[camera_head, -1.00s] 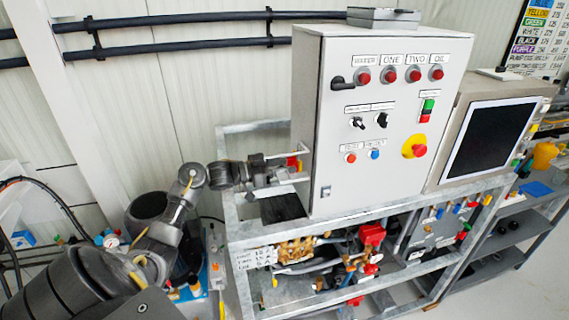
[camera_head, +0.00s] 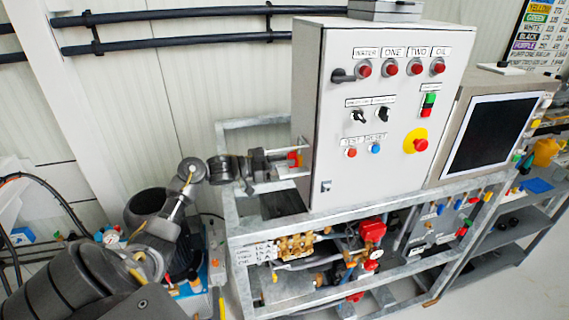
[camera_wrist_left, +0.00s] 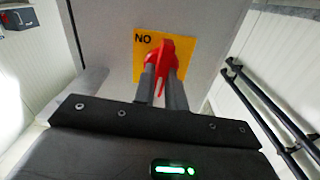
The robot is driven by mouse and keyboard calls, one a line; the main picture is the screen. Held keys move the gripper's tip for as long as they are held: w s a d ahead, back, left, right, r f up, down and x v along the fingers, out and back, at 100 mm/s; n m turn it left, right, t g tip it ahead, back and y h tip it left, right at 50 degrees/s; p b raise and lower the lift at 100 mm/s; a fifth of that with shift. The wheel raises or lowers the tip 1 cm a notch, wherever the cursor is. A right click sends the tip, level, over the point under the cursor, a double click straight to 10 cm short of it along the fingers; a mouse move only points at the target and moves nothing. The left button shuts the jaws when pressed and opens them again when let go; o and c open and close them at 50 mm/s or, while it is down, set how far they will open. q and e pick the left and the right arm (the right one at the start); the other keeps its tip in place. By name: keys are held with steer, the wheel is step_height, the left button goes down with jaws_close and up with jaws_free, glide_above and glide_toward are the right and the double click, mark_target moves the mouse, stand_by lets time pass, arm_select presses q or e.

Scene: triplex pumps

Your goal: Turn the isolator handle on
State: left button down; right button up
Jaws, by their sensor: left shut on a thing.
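The isolator handle (camera_wrist_left: 166,50) is red and sits on a yellow plate (camera_wrist_left: 147,66) marked "NO" on the side of the grey control cabinet. In the left wrist view my left gripper (camera_wrist_left: 163,72) has its two fingers around the handle, shut on it. In the head view the red handle (camera_head: 294,159) shows at the left side of the cabinet (camera_head: 345,150), with my left gripper (camera_head: 285,166) at it. The fingers hide part of the handle, and its exact angle is hard to tell. My right gripper is not in view.
The cabinet stands on a grey metal frame (camera_head: 238,225) with pumps and pipework below. Its front has several lamps, switches and a red stop button (camera_head: 420,145). A screen (camera_head: 490,137) stands to the right. Black pipes (camera_head: 180,45) run along the wall behind.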

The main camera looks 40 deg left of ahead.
arm_select(q)
steer(key=m+b, duration=0.5)
steer(key=b, duration=0.1)
steer(key=m+b, duration=1.2)
steer(key=shift+s+d+f+b, duration=0.15)
steer(key=shift+d+f+b, duration=0.1)
steer(key=shift+f+b, duration=0.15)
steer(key=c, duration=1.4)
jaws_free()
steer(key=shift+c, duration=0.2)
